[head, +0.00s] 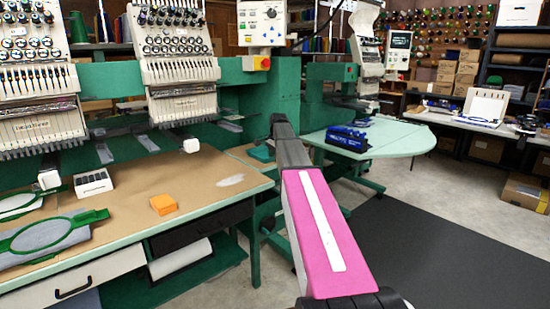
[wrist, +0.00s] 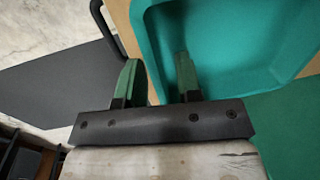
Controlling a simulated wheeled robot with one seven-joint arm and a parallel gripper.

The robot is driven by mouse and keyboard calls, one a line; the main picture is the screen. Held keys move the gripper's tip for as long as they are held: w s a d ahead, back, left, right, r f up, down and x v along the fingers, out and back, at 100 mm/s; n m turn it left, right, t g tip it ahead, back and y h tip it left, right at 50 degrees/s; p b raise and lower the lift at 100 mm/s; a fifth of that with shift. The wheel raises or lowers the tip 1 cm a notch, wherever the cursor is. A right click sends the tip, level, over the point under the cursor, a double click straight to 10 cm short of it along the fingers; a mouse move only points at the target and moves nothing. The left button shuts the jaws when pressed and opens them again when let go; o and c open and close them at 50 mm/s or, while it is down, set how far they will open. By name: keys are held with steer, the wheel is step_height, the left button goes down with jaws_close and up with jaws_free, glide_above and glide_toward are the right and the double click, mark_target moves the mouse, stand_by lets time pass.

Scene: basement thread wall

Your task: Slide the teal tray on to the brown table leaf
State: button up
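The teal tray (wrist: 235,45) fills the upper right of the wrist view, with a raised rim and a recessed floor. A small part of the teal tray (head: 262,153) shows beside my arm in the head view. Brown surface, probably the table leaf, shows beside the tray (wrist: 121,25) and behind my arm (head: 238,153). My gripper (wrist: 158,78) has two green fingers standing apart. The right finger overlaps the tray and the left one is outside its left edge. The tray's edge shows between them; contact cannot be told. In the head view my arm hides the gripper.
A brown worktable (head: 135,200) at left holds an orange block (head: 163,204) and green hoops (head: 60,235). Embroidery machines (head: 175,60) stand behind. A pale green table (head: 395,138) at right carries a blue rack (head: 347,138). A dark mat (head: 440,255) covers open floor at right.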

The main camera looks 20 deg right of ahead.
step_height(320, 180, up, 11)
steer(key=s, duration=0.1)
steer(key=shift+s+d+f, duration=0.15)
steer(key=shift+d, duration=0.1)
stand_by(0.5)
